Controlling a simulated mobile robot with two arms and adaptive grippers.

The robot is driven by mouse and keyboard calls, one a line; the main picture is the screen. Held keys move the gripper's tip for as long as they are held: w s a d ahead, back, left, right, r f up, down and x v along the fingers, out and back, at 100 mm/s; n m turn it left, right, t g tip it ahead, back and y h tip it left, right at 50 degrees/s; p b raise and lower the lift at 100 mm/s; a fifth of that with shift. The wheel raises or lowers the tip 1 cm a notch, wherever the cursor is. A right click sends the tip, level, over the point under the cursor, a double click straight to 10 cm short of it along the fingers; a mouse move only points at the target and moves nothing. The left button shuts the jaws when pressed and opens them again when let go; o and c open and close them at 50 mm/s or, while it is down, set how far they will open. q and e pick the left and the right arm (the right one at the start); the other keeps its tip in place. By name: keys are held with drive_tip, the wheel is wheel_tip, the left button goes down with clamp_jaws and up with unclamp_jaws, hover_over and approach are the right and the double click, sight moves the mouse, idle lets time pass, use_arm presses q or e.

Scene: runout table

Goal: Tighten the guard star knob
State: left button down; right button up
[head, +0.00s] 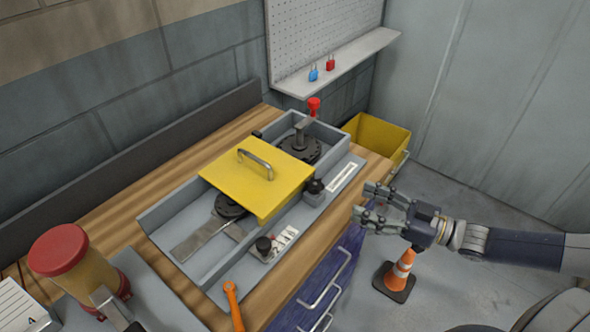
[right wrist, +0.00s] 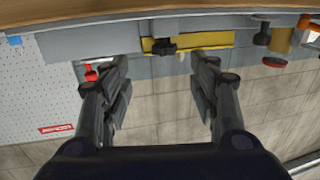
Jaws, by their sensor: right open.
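The black guard star knob (head: 314,187) stands at the right edge of the yellow guard (head: 245,185), on the grey runout table. In the right wrist view the knob (right wrist: 163,45) lies beyond and between my fingertips, in front of the yellow guard (right wrist: 212,40). My right gripper (head: 368,204) is open and empty, in the air to the right of the knob and apart from it. Its open fingers (right wrist: 163,62) also show in the right wrist view. My left gripper is not in view.
A second black knob (head: 264,245) is by a label plate at the front. An orange wrench-like tool (head: 233,305) lies near the bench edge. A red-capped cylinder (head: 70,260) stands left. A yellow bin (head: 378,138) is behind; a traffic cone (head: 398,270) is on the floor.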

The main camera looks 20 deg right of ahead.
sight(323, 187)
drive_tip(key=x, duration=0.6)
drive_tip(key=r+x, duration=0.1)
drive_tip(key=x, duration=0.2)
drive_tip(key=shift+s+a+b, duration=0.2)
drive_tip(key=shift+a+b, duration=0.1)
drive_tip(key=shift+x, duration=0.85)
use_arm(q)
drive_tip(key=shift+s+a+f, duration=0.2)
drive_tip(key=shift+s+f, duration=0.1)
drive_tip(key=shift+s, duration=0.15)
use_arm(e)
drive_tip(key=shift+f, duration=0.15)
drive_tip(key=shift+c, duration=0.2)
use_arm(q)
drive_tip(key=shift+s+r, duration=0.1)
use_arm(e)
drive_tip(key=c, duration=1)
